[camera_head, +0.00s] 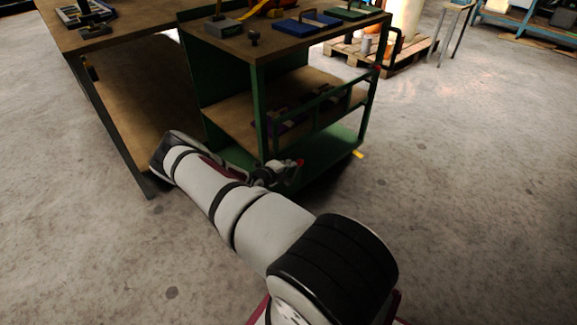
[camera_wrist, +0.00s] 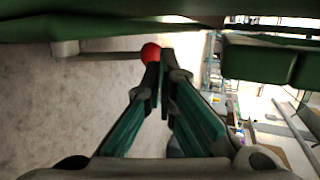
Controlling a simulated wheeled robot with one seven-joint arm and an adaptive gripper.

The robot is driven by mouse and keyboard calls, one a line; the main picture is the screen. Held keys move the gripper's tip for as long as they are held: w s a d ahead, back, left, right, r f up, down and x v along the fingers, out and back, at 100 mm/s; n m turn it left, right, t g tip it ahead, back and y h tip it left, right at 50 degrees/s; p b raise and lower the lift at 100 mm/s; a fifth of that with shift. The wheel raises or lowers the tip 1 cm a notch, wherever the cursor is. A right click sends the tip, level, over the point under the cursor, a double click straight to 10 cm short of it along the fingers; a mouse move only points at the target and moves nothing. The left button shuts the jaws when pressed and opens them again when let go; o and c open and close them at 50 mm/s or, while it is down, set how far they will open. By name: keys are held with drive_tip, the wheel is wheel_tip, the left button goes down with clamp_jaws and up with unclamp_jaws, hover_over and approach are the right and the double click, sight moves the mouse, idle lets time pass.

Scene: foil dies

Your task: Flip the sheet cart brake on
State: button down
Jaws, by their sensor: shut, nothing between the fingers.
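The sheet cart (camera_head: 258,95) is a green-framed cart with wooden shelves, standing in the upper middle of the head view. The knob also shows small and red in the head view (camera_head: 300,162), low by the cart's bottom shelf. My gripper (camera_wrist: 160,82) is shut and empty, its fingertips right at the knob. I cannot tell whether they touch it. In the head view my gripper (camera_head: 272,176) is low beside the cart's lower edge.
A wooden workbench (camera_head: 118,35) stands at the left, close to my arm. Blue (camera_head: 306,24) and green cases lie on the cart's top. A pallet (camera_head: 375,58) stands behind the cart. The concrete floor is clear at right and front left.

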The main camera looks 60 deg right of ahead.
drive_tip(key=a+r+p, duration=0.5)
drive_tip(key=a+r, duration=0.4)
drive_tip(key=r, duration=0.1)
drive_tip(key=shift+s+a, duration=0.15)
drive_tip(key=shift+s, duration=0.1)
drive_tip(key=shift+r, duration=0.1)
